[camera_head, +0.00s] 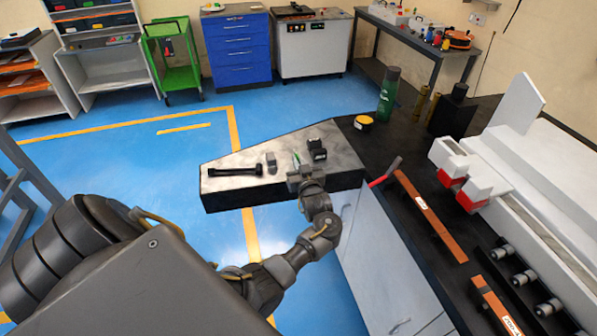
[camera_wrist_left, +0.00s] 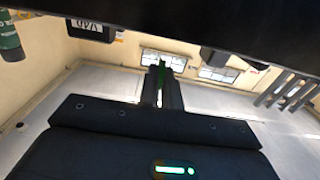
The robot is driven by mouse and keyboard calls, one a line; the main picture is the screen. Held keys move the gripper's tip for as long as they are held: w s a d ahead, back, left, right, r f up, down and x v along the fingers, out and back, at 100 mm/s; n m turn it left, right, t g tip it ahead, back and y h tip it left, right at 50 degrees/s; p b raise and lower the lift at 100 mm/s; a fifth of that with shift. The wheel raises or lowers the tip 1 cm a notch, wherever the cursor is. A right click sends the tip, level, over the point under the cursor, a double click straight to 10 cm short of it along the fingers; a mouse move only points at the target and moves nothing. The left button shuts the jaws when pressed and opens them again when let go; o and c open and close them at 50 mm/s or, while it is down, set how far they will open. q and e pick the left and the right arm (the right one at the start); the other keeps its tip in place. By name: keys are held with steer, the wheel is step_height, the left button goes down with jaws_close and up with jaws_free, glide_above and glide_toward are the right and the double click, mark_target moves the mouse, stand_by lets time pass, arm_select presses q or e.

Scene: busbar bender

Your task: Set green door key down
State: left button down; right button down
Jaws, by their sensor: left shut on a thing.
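The green door key (camera_head: 297,158) is a small green piece at the tip of my left gripper (camera_head: 298,172). In the left wrist view the green key (camera_wrist_left: 162,68) stands between the narrow fingers of the left gripper (camera_wrist_left: 161,88), which is shut on it. In the head view this gripper is over the right part of a grey metal-topped bench (camera_head: 225,187). I cannot tell whether the key touches the bench top. The lower part of the key is hidden by the fingers. My right gripper is not in view.
On the bench lie a black handle (camera_head: 235,171), a small grey block (camera_head: 271,163) and a black device (camera_head: 316,150). A dark workbench adjoins at the right, with a green bottle (camera_head: 388,95), a yellow-topped tin (camera_head: 363,122) and a red lever (camera_head: 384,176).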

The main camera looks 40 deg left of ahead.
arm_select(q)
steer(key=f+b, duration=0.1)
steer(key=f, duration=0.1)
steer(key=f+b, duration=0.1)
steer(key=shift+w+f+b, duration=0.2)
steer(key=shift+f+b, duration=0.15)
steer(key=shift+f, duration=0.05)
steer(key=shift+a+r, duration=0.1)
steer(key=shift+s, duration=0.1)
steer(key=shift+f, duration=0.2)
steer(key=c, duration=1.6)
jaws_free()
steer(key=shift+r, duration=0.1)
